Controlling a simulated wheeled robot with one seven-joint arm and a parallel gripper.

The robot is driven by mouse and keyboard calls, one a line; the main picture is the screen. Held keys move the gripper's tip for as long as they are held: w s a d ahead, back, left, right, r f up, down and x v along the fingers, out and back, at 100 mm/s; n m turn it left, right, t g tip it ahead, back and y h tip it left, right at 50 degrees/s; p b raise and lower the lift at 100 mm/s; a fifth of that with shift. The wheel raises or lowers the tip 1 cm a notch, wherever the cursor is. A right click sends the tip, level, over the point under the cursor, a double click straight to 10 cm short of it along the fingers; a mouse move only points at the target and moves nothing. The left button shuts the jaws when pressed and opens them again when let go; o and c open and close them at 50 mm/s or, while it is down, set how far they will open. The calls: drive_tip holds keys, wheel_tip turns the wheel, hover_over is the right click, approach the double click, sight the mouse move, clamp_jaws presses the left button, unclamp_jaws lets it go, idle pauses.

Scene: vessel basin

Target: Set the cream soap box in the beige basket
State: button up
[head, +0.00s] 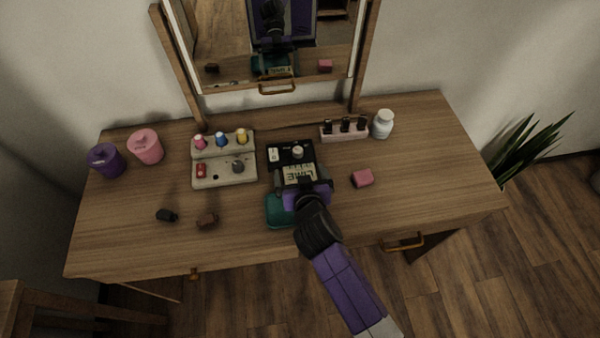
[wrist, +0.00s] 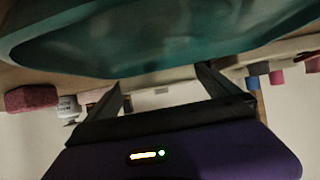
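A cream box (head: 299,173) with dark lettering lies near the table's middle and seems to be the soap box. My gripper (head: 303,181) is above it, its two fingers spread to either side; I cannot tell whether they touch it. In the wrist view the fingers (wrist: 160,84) stand wide apart with no box clearly seen between them. A teal object (head: 280,211) lies close under my gripper and fills the top of the wrist view (wrist: 150,40). No beige basket is clearly seen; a beige stepped organizer (head: 224,174) stands left of my gripper.
A black tray (head: 276,147) is just behind the cream box. A pink block (head: 362,178) lies right, near a white jar (head: 382,125) and a pink holder (head: 343,136). Purple (head: 106,161) and pink (head: 146,147) cups stand left. A mirror (head: 300,85) rises behind. The table's right end is clear.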

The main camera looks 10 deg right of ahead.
drive_tip(key=shift+r, duration=0.2)
drive_tip(key=v, duration=1.2)
drive_tip(key=shift+f+b, duration=0.1)
drive_tip(key=shift+b, duration=0.25)
drive_tip(key=shift+y, duration=0.4)
drive_tip(key=s+d, duration=0.1)
drive_tip(key=s, duration=0.1)
drive_tip(key=s+d+f, duration=0.1)
drive_tip(key=s, duration=0.1)
drive_tip(key=s+f, duration=0.1)
drive_tip(key=s, duration=0.1)
drive_tip(key=shift+s+d, duration=0.3)
drive_tip(key=shift+d, duration=0.1)
drive_tip(key=s+d+r+t, duration=0.1)
drive_tip(key=s+d+r, duration=0.2)
drive_tip(key=s, duration=0.5)
drive_tip(key=s+d+r+t, duration=0.1)
drive_tip(key=s+d+r, duration=0.2)
drive_tip(key=s+r, duration=0.3)
drive_tip(key=s+d+r, duration=0.4)
drive_tip(key=s+r, duration=0.1)
drive_tip(key=s, duration=0.4)
drive_tip(key=shift+s+t+h, duration=0.3)
drive_tip(key=shift+t+h, duration=0.1)
